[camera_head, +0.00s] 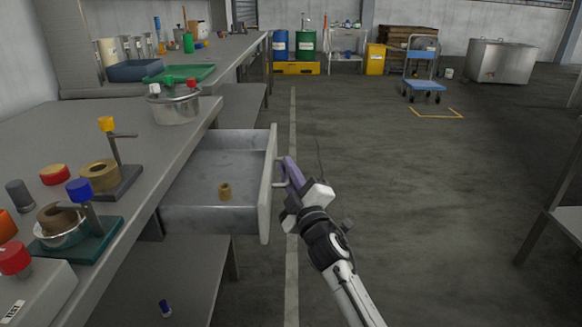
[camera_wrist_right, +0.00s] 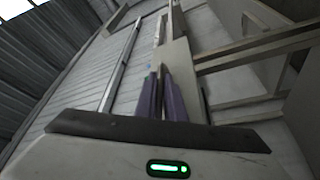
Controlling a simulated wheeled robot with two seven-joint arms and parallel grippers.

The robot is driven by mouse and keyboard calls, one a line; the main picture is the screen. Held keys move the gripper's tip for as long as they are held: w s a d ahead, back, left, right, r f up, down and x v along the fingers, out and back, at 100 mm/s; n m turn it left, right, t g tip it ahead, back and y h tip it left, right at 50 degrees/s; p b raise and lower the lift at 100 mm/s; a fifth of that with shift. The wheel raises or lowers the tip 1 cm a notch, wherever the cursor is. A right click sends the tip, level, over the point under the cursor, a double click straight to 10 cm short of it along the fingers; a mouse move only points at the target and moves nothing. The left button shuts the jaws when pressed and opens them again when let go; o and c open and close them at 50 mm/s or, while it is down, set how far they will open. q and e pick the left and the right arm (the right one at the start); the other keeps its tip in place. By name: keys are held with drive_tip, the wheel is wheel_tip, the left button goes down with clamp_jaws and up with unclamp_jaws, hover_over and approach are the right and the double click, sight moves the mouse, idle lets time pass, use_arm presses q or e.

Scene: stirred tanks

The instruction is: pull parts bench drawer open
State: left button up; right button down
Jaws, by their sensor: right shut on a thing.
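The parts bench drawer (camera_head: 264,190) is a grey metal box pulled well out from under the bench top (camera_head: 120,130). My right gripper (camera_head: 288,172), with purple fingers, is shut on the handle at the outer face of the drawer front. In the right wrist view the purple fingers (camera_wrist_right: 163,98) are close together against the drawer's pale front panel (camera_wrist_right: 178,62); the handle is hidden between them. My left gripper is in neither view.
A lower shelf (camera_head: 190,275) lies below the drawer. The floor (camera_head: 430,190) to the right is clear, with another table edge (camera_head: 565,225) at far right.

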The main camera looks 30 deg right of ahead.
drive_tip(key=c, duration=2.1)
unclamp_jaws()
use_arm(q)
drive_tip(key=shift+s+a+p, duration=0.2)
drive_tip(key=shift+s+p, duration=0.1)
drive_tip(key=shift+p, duration=0.1)
use_arm(e)
drive_tip(key=v, duration=1)
drive_tip(key=shift+s, duration=0.15)
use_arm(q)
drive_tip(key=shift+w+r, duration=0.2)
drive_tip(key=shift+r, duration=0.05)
